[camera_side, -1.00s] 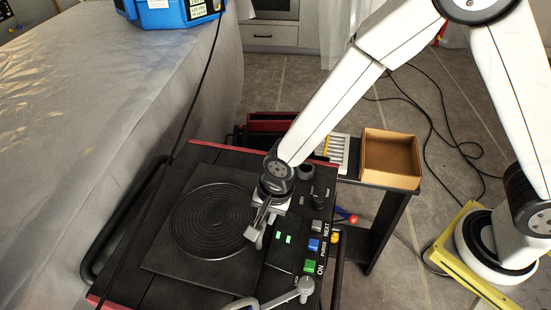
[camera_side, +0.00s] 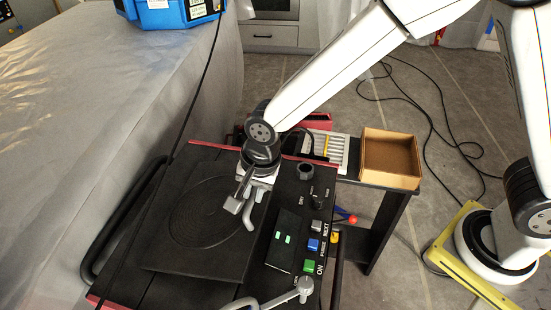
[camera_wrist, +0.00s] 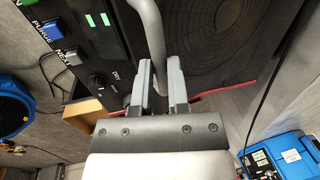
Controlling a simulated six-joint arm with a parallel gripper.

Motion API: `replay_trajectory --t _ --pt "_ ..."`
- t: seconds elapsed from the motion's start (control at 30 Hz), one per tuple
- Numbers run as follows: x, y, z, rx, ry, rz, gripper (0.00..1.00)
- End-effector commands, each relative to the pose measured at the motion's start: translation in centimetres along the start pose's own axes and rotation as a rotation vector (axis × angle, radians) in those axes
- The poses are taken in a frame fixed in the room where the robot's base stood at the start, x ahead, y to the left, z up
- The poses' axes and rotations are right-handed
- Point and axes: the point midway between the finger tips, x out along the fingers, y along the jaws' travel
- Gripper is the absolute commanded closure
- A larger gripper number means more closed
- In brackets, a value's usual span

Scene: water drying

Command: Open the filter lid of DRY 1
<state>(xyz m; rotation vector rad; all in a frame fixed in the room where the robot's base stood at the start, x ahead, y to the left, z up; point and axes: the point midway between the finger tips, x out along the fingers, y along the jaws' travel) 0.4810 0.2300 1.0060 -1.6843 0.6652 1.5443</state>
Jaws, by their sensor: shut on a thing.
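The filter lid (camera_side: 190,252) of the black dryer (camera_side: 268,160) is a dark square plate with a round ringed pattern. It looks tilted, with its right side raised. A curved grey handle (camera_side: 254,216) stands on the lid's right side. My gripper (camera_side: 243,206) is at this handle, above the lid's right edge. In the wrist view, the grey handle (camera_wrist: 151,30) runs between the two fingers of my gripper (camera_wrist: 160,78), which are shut on it. The lid's ringed face (camera_wrist: 215,35) shows behind the fingers. Part of the lid's far right edge is hidden behind my gripper.
A panel with green, blue and grey buttons (camera_side: 313,246) and a knob lies right of the lid. A grey lever (camera_side: 303,288) is at the front. A cardboard box (camera_side: 391,158) stands on the side shelf. A covered table (camera_side: 110,110) is at left, with a blue case (camera_side: 170,14).

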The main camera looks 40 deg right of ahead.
Motion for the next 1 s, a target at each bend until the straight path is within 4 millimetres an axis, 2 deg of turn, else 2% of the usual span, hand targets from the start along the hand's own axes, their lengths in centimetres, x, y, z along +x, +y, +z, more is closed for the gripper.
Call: replay_trajectory --t 0.03,0.2,0.4,1.0 --pt "-1.2 -2.0 0.0 -0.003 0.004 -0.04 1.0" --pt "-3.4 -4.5 0.0 -0.004 0.003 -0.038 1.0" --pt "-5.0 -7.3 0.1 -0.004 0.003 -0.033 1.0" --pt "-7.4 -14.6 0.1 -0.004 0.001 -0.021 1.0"
